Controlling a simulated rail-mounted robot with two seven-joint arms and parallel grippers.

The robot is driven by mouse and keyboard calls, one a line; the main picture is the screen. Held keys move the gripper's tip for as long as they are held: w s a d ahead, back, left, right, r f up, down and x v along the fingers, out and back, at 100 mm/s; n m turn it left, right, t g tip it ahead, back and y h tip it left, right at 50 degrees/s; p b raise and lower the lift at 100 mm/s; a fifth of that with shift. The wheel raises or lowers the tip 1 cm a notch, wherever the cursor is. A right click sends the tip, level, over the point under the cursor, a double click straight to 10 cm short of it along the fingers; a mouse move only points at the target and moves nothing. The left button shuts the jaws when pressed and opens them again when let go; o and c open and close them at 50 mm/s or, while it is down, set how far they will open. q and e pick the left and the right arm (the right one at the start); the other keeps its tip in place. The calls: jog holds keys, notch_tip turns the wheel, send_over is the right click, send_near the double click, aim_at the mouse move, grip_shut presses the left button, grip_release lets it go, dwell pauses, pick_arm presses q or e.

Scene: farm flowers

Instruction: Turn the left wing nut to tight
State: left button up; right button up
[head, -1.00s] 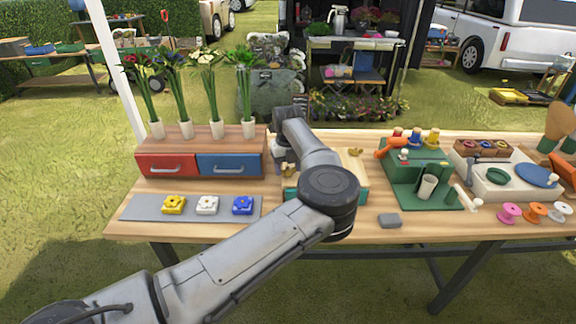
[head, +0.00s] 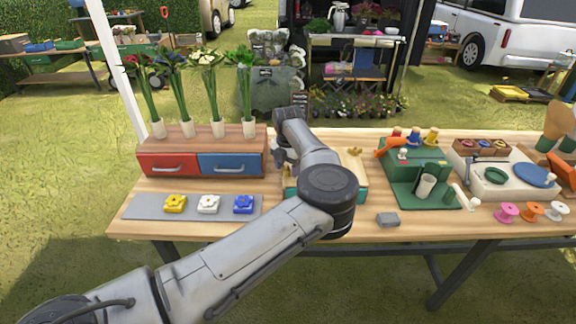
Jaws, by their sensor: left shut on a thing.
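A flower press with a pale wooden top and teal base (head: 358,174) stands on the table, mostly behind my left arm. One brass wing nut (head: 354,152) shows on its right side. The left wing nut is hidden behind my left gripper and arm. My left gripper (head: 284,168) points down at the left end of the press, shut on the left wing nut; its fingertips are largely hidden by the wrist. My right gripper is out of view.
A drawer box (head: 200,164) with flower tubes stands close left of my gripper. A grey mat (head: 136,207) with several coloured blocks lies in front. A green stand (head: 408,184) is at right. A small grey block (head: 388,220) sits on the front table edge.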

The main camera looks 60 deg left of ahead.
pick_arm(q)
jog(key=m, duration=0.3)
jog(key=shift+r+m+p, duration=0.25)
jog(key=shift+m+p, duration=0.05)
jog(key=shift+m, duration=0.1)
jog(key=m, duration=0.3)
jog(key=shift+p, duration=0.3)
jog(key=shift+w+m, duration=0.1)
jog(key=shift+m, duration=1.6)
jog(key=shift+p, duration=0.3)
jog(key=shift+m, duration=0.4)
jog(key=o, duration=0.8)
jog(key=shift+f, duration=0.1)
jog(key=shift+c, duration=0.2)
jog(key=shift+o, duration=0.8)
jog(key=shift+f, duration=0.1)
